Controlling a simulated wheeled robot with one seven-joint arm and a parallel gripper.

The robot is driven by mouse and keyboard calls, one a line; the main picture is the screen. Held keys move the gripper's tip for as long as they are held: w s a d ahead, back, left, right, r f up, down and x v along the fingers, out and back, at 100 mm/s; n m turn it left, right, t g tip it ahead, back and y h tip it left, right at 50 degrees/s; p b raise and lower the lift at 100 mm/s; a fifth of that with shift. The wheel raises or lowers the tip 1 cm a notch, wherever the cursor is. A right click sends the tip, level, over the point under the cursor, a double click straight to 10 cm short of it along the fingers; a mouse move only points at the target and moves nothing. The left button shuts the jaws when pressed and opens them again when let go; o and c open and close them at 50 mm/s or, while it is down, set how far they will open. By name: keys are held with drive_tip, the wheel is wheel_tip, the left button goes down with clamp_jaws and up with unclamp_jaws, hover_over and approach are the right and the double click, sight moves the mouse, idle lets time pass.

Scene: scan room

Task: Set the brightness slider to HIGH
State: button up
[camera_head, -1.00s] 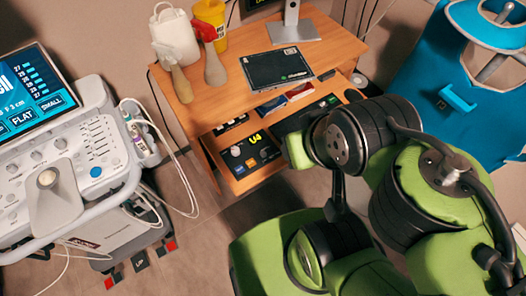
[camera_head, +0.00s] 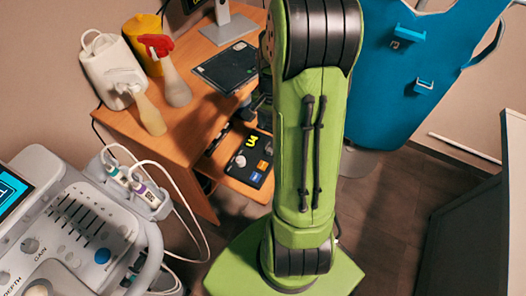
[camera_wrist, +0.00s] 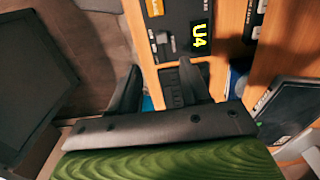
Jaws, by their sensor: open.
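A dark control panel marked U4 (camera_head: 250,158) lies on the lower shelf of the wooden desk, partly hidden by my arm. It also shows at the top of the wrist view (camera_wrist: 177,38), with small controls and an orange square. No brightness or HIGH label is legible, so I cannot tell which control is the brightness slider. The ultrasound console (camera_head: 75,255) at the left has a bank of sliders (camera_head: 78,213). My gripper (camera_wrist: 160,88) is open, with its fingers pointing toward the desk and panel. I see nothing between the fingers. It is hidden in the head view.
Cables hang between console and desk. A blue apron (camera_head: 420,75) stands behind my arm. A dark cabinet or screen (camera_head: 480,240) is at right.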

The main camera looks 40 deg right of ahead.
sight(269, 151)
wheel_tip(269, 151, down, 13)
drive_tip(key=b, duration=0.4)
drive_tip(key=shift+w+a+r, duration=0.1)
drive_tip(key=shift+w+a, duration=0.05)
drive_tip(key=shift+r, duration=0.1)
clamp_jaws()
